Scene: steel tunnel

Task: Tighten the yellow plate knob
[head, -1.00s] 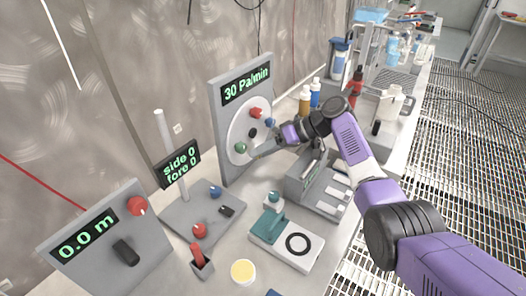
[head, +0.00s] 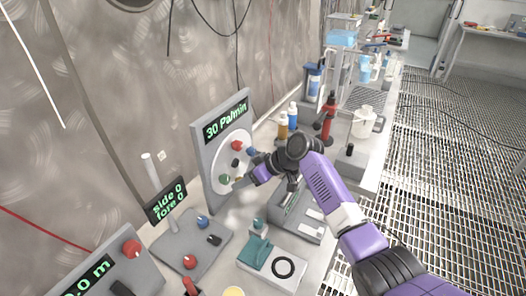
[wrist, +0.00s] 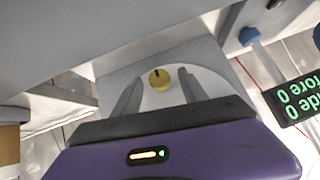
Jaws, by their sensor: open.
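The yellow knob (wrist: 160,80), a small round knob with a dark line across it, shows in the wrist view on the white disc (wrist: 211,84). In the head view the white disc (head: 228,153) is on an upright grey panel with a "30 Pa/min" display, and the yellow knob is hidden behind my gripper. My gripper (head: 242,183) is at the disc's lower right. In the wrist view its open fingers (wrist: 158,78) appear on either side of the yellow knob. I cannot tell whether they touch it.
Red (head: 237,145), dark and green (head: 225,179) knobs share the disc. A "side 0 fore 0" display (head: 167,201) stands to the left. A teal device (head: 258,253) and grey tray (head: 297,226) lie below my arm. Bottles (head: 283,124) stand behind.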

